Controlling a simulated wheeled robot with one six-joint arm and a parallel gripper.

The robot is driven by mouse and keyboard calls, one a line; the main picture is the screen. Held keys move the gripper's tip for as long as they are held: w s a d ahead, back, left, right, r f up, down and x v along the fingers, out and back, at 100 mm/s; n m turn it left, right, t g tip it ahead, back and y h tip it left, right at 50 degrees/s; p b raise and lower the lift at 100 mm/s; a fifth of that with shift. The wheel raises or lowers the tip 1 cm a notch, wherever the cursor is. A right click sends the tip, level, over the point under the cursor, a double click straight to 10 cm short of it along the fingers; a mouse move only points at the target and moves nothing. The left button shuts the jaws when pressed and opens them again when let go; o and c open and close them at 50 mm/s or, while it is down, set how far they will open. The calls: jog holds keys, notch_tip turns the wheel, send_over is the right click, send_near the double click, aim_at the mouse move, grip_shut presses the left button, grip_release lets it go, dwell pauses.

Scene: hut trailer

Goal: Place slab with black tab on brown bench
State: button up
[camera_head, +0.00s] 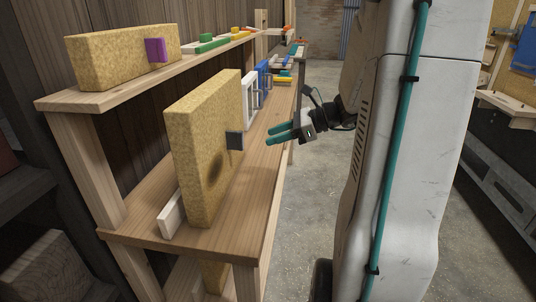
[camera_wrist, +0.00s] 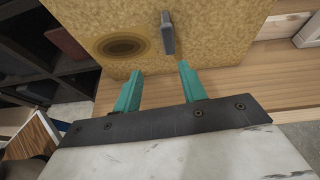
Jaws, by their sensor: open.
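The slab with the black tab (camera_head: 205,150) is a thick yellow-tan block standing upright on the wooden bench shelf (camera_head: 240,215). Its dark tab (camera_head: 234,140) sticks out from the face toward my arm. In the wrist view the slab (camera_wrist: 215,30) fills the upper part, with the tab (camera_wrist: 168,34) just ahead of my fingers and a dark round mark to its left. My gripper (camera_head: 278,134), with teal fingers, is open and empty, apart from the slab and to the right of the tab. The wrist view also shows the open fingers (camera_wrist: 158,88) below the tab.
A similar slab with a purple tab (camera_head: 120,55) stands on the upper shelf (camera_head: 140,84). A pale wood piece (camera_head: 171,214) lies beside the near slab's base. Blue and white frames (camera_head: 252,90) stand behind it. The concrete floor (camera_head: 320,90) right of the shelves is clear.

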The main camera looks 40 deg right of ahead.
jog(key=s+a+r+n+g+h, duration=0.1)
jog(key=s+a+n+g, duration=0.3)
jog(key=a+n, duration=0.45)
jog(key=s+a+r+n+g, duration=0.1)
jog(key=s+a+n+g, duration=0.35)
jog(key=a, duration=0.65)
jog(key=s+a+n+h, duration=0.2)
jog(key=s+n+h, duration=0.5)
jog(key=s+n, duration=0.4)
jog(key=shift+s+a+n, duration=0.15)
jog(key=shift+a+n, duration=0.25)
jog(key=shift+n, duration=1.4)
